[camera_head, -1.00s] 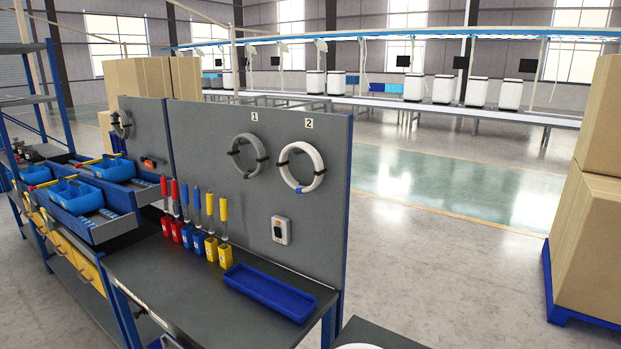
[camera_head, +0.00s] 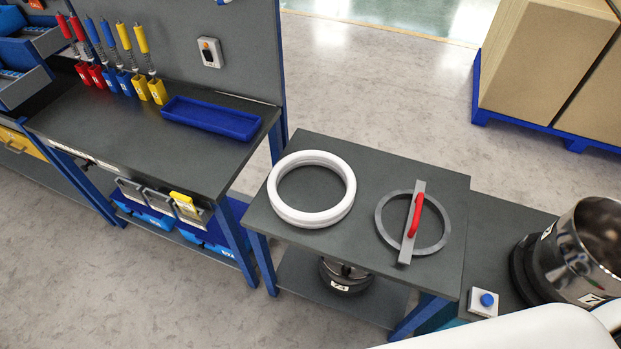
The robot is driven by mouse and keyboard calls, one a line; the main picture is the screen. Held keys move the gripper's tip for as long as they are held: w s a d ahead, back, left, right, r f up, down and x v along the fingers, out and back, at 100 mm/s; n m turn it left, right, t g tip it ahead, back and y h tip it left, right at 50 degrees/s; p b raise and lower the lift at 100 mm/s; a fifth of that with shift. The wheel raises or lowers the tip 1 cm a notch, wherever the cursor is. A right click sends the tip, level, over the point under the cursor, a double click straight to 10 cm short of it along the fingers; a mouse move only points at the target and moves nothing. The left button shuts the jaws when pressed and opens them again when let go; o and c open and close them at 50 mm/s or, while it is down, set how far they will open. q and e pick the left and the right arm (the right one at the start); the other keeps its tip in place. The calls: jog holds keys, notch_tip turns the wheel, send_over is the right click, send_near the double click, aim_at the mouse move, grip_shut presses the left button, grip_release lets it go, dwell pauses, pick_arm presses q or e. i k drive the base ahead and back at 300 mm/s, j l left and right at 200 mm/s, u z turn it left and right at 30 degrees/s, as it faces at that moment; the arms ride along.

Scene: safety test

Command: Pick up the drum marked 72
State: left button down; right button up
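An open, shiny metal drum (camera_head: 572,262) stands at the right edge on a low dark surface, in a black round base (camera_head: 523,270). A label low on its side seems to begin with 7; the rest cannot be read. A second metal drum (camera_head: 343,271) sits on the lower shelf of the small table, mostly hidden by the tabletop. Its label looks like 74 or 7A. I cannot make out a clear 72 on either drum. Neither of my grippers is in view.
A small dark table (camera_head: 360,165) holds a white ring (camera_head: 283,210) and a grey ring lid with a red handle (camera_head: 414,222). A workbench (camera_head: 150,150) stands left, cartons (camera_head: 545,60) behind right. Floor (camera_head: 395,85) between is clear.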

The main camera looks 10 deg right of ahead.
aim_at(576, 261)
jog(key=z, duration=2.4)
jog(key=i+l, duration=0.1)
